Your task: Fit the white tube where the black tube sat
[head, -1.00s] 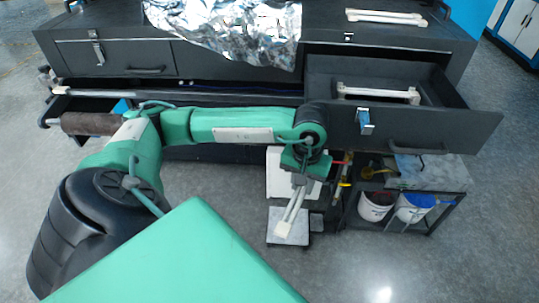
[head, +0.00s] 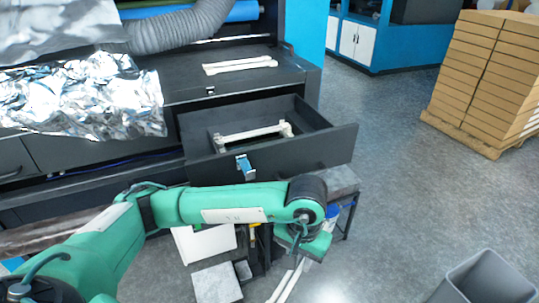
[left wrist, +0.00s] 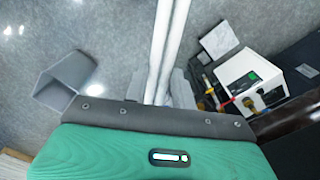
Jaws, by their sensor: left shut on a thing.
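My left gripper (head: 299,256) points down in front of the open drawer and is shut on a long white tube (head: 282,285), which looks like two pale parallel bars. In the left wrist view the white tube (left wrist: 168,45) runs up between the two grey fingers (left wrist: 158,90); its far end is out of frame. Another pale bar (head: 250,133) lies in the open drawer (head: 335,148), and similar pale bars (head: 240,65) lie on the cabinet top. A brown roll (head: 50,236) shows at the left; I see no clearly black tube. My right gripper is not in view.
A grey bin (head: 488,280) stands on the floor at lower right, also in the left wrist view (left wrist: 65,80). A white box (left wrist: 248,75) and a pale plate (head: 216,283) sit below the drawer. Stacked cartons (head: 490,75) stand at right; the floor between is clear.

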